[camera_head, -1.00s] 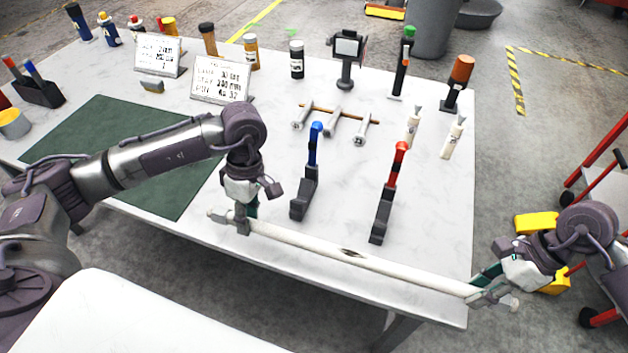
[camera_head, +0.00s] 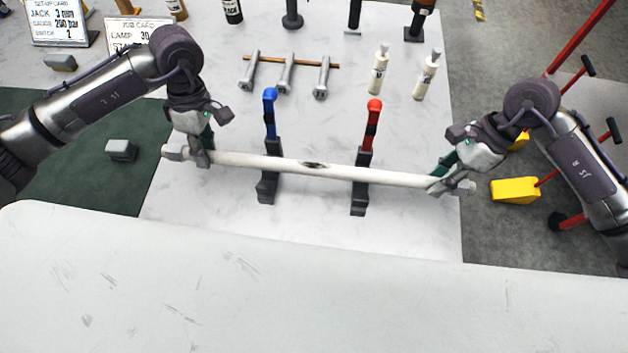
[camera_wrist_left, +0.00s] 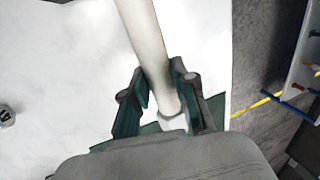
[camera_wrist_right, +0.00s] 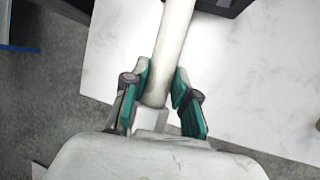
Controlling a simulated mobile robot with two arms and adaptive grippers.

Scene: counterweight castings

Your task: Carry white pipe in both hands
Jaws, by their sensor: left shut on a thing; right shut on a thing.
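The white pipe (camera_head: 270,162) runs nearly level across the head view, with a dark mark near its middle. My left gripper (camera_head: 200,157) is shut on its left end, and my right gripper (camera_head: 440,180) is shut on its right end. The left wrist view shows the pipe (camera_wrist_left: 145,40) between the left fingers (camera_wrist_left: 165,100). The right wrist view shows the pipe (camera_wrist_right: 172,45) between the right fingers (camera_wrist_right: 160,100). In the head view the pipe crosses in front of the blue-topped stand (camera_head: 269,120) and the red-topped stand (camera_head: 372,125). I cannot tell its height above the table.
The white table (camera_head: 210,210) holds a rod with several grey fittings (camera_head: 286,75), two white bottles (camera_head: 378,72), cards (camera_head: 58,22) and a green mat (camera_head: 85,190) with a grey block (camera_head: 121,150). A yellow-and-red cart part (camera_head: 515,190) stands right of the table.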

